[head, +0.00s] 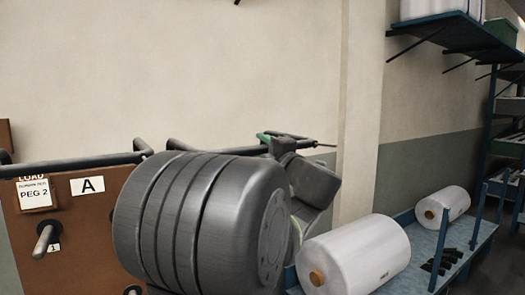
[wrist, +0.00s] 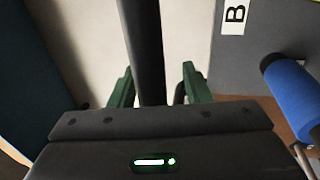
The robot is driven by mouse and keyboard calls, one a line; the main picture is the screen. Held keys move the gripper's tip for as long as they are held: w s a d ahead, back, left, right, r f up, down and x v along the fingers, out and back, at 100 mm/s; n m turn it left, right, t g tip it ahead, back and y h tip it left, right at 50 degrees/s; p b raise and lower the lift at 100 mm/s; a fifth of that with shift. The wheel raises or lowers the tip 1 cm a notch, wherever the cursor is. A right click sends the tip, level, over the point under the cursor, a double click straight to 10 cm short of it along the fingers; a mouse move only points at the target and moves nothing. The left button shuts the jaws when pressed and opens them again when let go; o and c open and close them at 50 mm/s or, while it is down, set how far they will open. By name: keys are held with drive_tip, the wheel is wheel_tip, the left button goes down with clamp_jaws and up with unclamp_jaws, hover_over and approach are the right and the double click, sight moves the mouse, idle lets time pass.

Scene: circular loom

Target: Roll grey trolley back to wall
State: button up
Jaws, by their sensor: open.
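In the wrist view a grey panel (wrist: 262,60) with a "B" label stands at the right, probably the grey trolley; its body is hidden in the head view. A dark bar (wrist: 142,45), which looks like its push handle, runs between the two green fingers of my gripper (wrist: 158,70). The fingers are apart, on either side of the bar; I cannot tell whether either touches it. In the head view my gripper (head: 272,137) is mostly hidden behind my arm, near a dark bar (head: 232,150).
A brown panel (head: 90,235) marked "A", with pegs and a dark rail, stands at left. A blue roll (wrist: 288,90) sits beside the grey panel. White rolls (head: 355,255) lie on a blue rack (head: 425,237) at right. The pale wall (head: 200,70) is behind.

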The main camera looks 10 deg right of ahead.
drive_tip(key=b+v, duration=0.1)
drive_tip(key=v, duration=1.2)
drive_tip(key=shift+s+b, duration=0.25)
drive_tip(key=shift+b, duration=0.05)
drive_tip(key=shift+o, duration=0.2)
